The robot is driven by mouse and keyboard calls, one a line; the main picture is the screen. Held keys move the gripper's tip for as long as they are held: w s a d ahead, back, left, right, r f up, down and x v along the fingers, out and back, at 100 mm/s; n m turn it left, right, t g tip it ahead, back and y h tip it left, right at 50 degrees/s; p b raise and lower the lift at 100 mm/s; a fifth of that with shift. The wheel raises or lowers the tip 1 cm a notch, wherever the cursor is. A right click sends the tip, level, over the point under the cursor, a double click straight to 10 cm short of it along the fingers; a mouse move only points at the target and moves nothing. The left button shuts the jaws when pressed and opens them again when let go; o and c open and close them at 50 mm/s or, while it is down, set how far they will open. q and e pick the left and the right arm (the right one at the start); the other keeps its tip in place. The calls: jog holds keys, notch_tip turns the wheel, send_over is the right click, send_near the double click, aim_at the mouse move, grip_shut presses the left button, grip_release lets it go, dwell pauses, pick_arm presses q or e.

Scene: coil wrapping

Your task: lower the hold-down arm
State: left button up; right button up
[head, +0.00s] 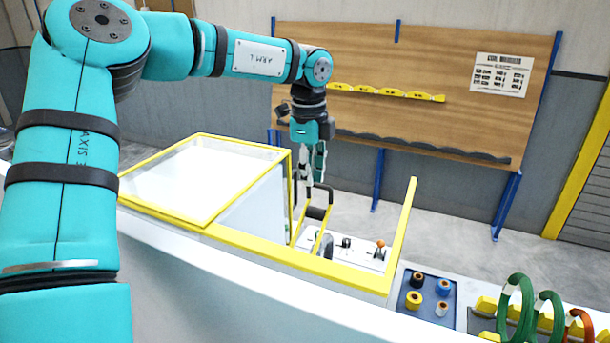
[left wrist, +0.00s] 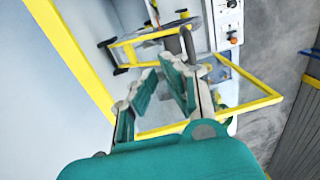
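The hold-down arm appears to be the yellow bar frame with a black roller (head: 318,212), raised inside the yellow-edged machine opening in the head view. Its yellow bars (left wrist: 150,36) and dark ends also show at the top of the left wrist view. My left gripper (head: 309,183) points down at the top of this frame. In the left wrist view my left gripper (left wrist: 162,78) has its teal finger pads apart, with nothing seen between them. The frame lies beyond the fingertips, and I cannot tell whether they touch it. My right gripper is out of view.
A yellow-edged clear cover (head: 205,180) stands left of the opening, and a yellow guard post (head: 405,230) right of it. A panel (head: 360,252) carries black and orange knobs. A blue tray (head: 427,297) holds several spools; green coils (head: 520,300) sit farther right.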

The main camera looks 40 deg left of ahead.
pick_arm(q)
jog(key=o, duration=0.4)
jog(key=shift+s+r, duration=0.1)
jog(key=shift+s, duration=0.1)
jog(key=shift+s+r, duration=0.2)
jog(key=shift+r, duration=2.8)
jog(key=shift+s+r, duration=0.2)
jog(key=shift+r, duration=2.8)
